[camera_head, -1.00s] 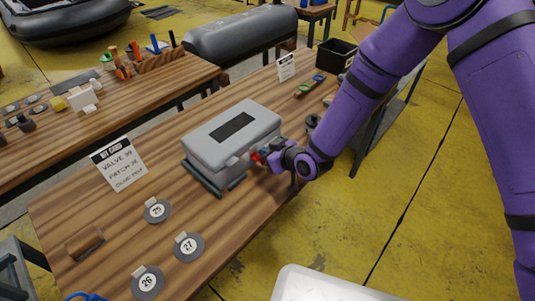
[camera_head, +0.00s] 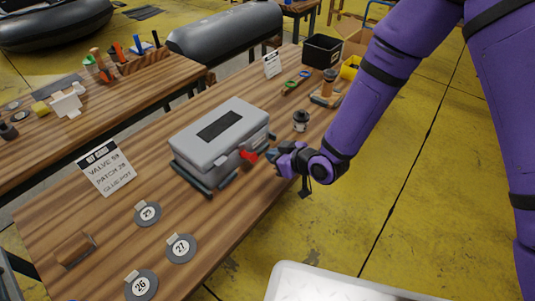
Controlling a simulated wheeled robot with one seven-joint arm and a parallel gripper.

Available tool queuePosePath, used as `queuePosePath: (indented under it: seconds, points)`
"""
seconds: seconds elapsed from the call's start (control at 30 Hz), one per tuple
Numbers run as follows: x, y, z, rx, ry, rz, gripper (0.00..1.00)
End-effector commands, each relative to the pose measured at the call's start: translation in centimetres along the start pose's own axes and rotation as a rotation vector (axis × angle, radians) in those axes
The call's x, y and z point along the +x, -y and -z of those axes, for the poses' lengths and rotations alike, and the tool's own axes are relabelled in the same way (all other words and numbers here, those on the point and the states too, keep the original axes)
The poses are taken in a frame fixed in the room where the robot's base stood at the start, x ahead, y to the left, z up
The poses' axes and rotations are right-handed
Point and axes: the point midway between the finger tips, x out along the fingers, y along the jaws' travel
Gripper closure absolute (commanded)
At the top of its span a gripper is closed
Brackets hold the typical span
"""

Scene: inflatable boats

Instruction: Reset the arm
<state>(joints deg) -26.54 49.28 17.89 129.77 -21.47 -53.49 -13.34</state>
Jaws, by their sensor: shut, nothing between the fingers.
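My purple arm (camera_head: 375,105) reaches in from the upper right. My gripper (camera_head: 278,157) is shut and empty, at the front edge of the wooden table, just right of the grey case. The grey case (camera_head: 195,135) stands closed on the table, with a dark panel on its lid. A red latch (camera_head: 249,155) shows on its right side, a small gap from my fingertips.
Round patches 25 (camera_head: 148,213), 26 (camera_head: 141,285) and 27 (camera_head: 181,247) lie on the table's near part. A kit card (camera_head: 106,172) stands left of the case. A small canister (camera_head: 300,120) and a black bin (camera_head: 322,50) stand behind my gripper.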

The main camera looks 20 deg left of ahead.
Motion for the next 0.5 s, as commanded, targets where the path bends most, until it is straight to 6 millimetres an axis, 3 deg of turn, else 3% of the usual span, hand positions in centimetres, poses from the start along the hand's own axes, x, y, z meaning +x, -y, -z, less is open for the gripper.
queuePosePath:
  seconds: [0.2, 0.5]
  points:
    - [-1.25, 0.04, -0.17, 0.001, -0.001, 0.000, 1.00]
    - [-1.33, 0.04, -0.19, 0.000, 0.000, 0.000, 1.00]
